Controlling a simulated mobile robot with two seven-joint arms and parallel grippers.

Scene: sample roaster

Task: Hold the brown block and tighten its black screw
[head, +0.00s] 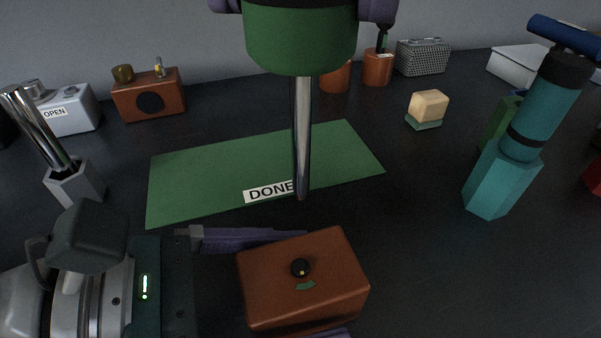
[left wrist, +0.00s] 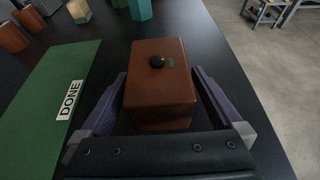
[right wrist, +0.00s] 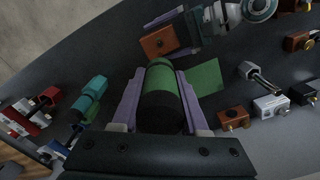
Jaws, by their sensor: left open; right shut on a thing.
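The brown block (head: 262,292) lies on the dark table between the purple fingers of my left gripper (head: 322,284). In the left wrist view the fingers are open on both sides of the block (left wrist: 160,95), with gaps visible. Its black screw (head: 300,267) is on the top face, beside a small green mark (head: 305,285); the screw also shows in the left wrist view (left wrist: 156,61). My right gripper (head: 300,8) is shut on a green-handled screwdriver (head: 300,45), held upright. The shaft tip (head: 301,196) is apart from the screw, behind it in the picture.
A green mat (head: 215,175) labelled DONE lies behind the block. A teal tool stands in a teal holder (head: 490,185) at right; a metal tool stands in a grey holder (head: 75,185) at left. Another brown block (head: 130,103), an OPEN box (head: 75,118) and orange pots (head: 377,68) stand behind.

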